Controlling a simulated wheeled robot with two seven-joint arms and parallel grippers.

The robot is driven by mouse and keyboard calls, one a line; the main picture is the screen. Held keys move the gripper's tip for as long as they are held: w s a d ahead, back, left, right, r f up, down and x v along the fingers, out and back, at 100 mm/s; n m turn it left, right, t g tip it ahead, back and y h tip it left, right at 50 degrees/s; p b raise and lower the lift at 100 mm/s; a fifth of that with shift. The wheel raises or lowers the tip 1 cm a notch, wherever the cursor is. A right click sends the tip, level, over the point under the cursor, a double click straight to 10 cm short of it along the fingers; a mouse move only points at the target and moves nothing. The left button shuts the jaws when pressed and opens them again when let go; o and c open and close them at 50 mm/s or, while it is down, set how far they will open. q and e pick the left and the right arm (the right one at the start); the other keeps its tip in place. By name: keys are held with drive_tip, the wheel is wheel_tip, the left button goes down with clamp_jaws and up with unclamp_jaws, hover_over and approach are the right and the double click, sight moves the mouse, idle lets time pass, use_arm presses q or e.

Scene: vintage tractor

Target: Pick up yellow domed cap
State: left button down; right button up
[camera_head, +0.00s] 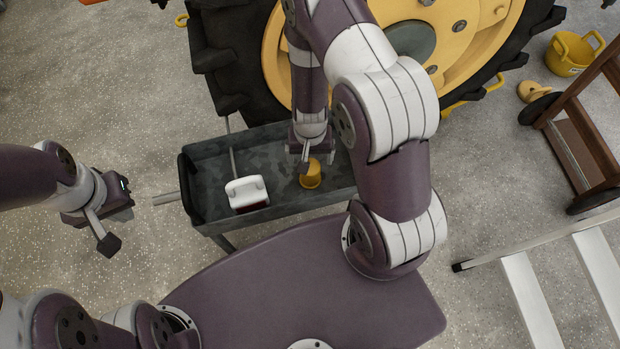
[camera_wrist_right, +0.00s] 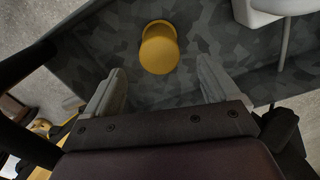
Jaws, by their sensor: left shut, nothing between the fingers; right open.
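The yellow domed cap (camera_head: 311,174) stands in the dark grey tray (camera_head: 208,208), towards its right part. In the right wrist view the yellow cap (camera_wrist_right: 159,48) lies just beyond the fingertips, roughly midway between them. My right gripper (camera_head: 304,160) hangs over the tray with its fingers near the cap. In its wrist view the right gripper (camera_wrist_right: 165,88) is open, with nothing between its fingers. My left gripper (camera_head: 108,243) is shut and empty, over the floor to the left of the tray.
A white and dark red object (camera_head: 247,193) sits in the tray left of the cap. A large tractor wheel (camera_head: 235,60) stands behind the tray. A yellow bucket (camera_head: 570,56) and a wooden cart (camera_head: 585,130) stand at right. White rails (camera_head: 530,295) lie lower right.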

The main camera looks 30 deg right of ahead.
sight(310, 172)
wheel_tip(310, 172, down, 4)
drive_tip(key=shift+a+r+b, duration=0.1)
drive_tip(key=shift+a+b, duration=0.05)
drive_tip(key=shift+b, duration=0.8)
wheel_tip(310, 172, down, 5)
drive_tip(key=b, duration=0.4)
drive_tip(key=shift+s, duration=0.1)
drive_tip(key=shift+r, duration=0.15)
use_arm(q)
wheel_tip(310, 172, down, 7)
use_arm(e)
drive_tip(key=c, duration=1.2)
